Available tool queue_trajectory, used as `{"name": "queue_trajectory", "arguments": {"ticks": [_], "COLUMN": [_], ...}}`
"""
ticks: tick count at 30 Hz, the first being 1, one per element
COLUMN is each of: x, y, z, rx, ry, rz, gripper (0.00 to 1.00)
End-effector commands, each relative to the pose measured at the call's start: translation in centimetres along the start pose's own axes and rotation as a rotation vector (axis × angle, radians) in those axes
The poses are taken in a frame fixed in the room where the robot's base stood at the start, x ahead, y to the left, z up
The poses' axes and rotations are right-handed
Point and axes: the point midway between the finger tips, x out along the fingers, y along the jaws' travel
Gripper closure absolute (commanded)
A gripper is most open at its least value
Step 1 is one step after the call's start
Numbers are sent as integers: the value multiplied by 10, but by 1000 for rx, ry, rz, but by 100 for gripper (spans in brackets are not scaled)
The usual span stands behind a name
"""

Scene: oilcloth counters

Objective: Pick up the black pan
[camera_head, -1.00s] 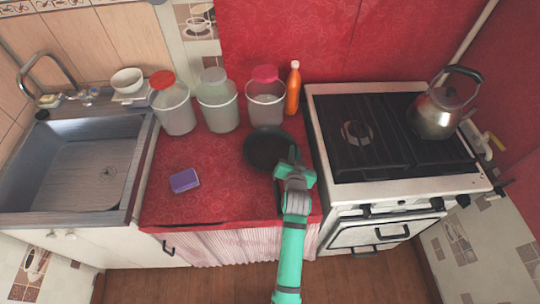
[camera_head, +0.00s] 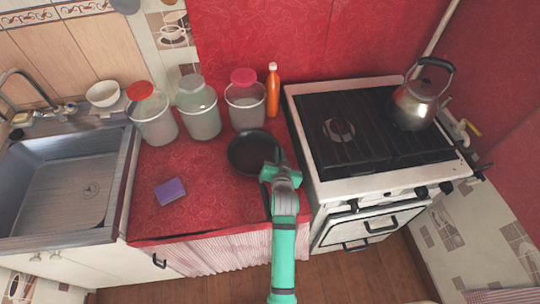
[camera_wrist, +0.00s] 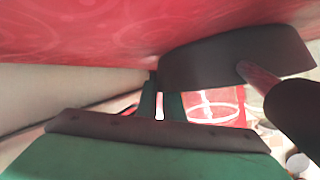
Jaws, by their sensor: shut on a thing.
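The black pan (camera_head: 247,152) is on or just above the red counter in the head view, left of the stove; I cannot tell if it is lifted. My gripper (camera_head: 277,168) is at its right side, where the handle joins, and is shut on it. The gripper and wrist hide part of the rim and most of the handle. In the wrist view my fingers (camera_wrist: 160,102) appear small and dark, and a dark curved shape, which looks like the pan (camera_wrist: 225,64), lies to their right, close under the red surface.
Several lidded containers (camera_head: 198,118) and an orange bottle (camera_head: 272,92) stand behind the pan. The stove (camera_head: 311,150) with a kettle (camera_head: 417,106) is on the right. A purple sponge (camera_head: 170,190) lies at left, near the sink (camera_head: 75,185). The red counter between sponge and pan is clear.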

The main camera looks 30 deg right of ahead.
Motion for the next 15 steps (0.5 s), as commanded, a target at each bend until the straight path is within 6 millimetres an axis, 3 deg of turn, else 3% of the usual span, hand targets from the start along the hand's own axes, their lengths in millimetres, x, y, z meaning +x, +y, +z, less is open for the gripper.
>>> {"name": "queue_trajectory", "arguments": {"ticks": [7,15], "x": [-2,-8], "y": [3,-6], "z": [-2,-19], "rx": [-2,0], "ry": [-7,0], "rz": [8,3], "gripper": [100,100]}}
